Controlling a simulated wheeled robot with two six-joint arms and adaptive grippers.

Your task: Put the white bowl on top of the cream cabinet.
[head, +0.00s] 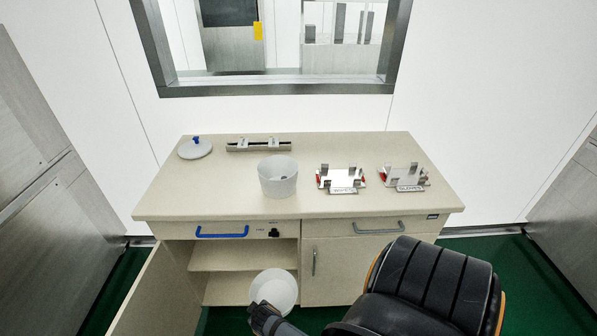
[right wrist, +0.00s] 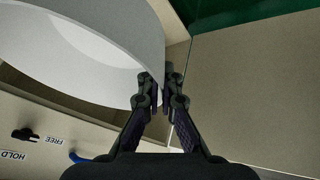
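The white bowl (head: 277,288) is in front of the cabinet's open lower compartment, below the worktop, and looks tilted. My right gripper (head: 262,311) is at its lower left edge. In the right wrist view the bowl (right wrist: 95,50) fills the upper left, and my right gripper (right wrist: 160,92) is closed on its rim. The cream cabinet (head: 230,205) stands against the wall, with its left door open and shelves showing. My left gripper is not in view.
On the cabinet top are a white tub (head: 278,178), a round lid with a blue knob (head: 195,149), a dark rail (head: 258,146) and two metal fixtures (head: 341,180) (head: 404,177). The front left of the top is clear. The open door (head: 150,292) juts forward at left.

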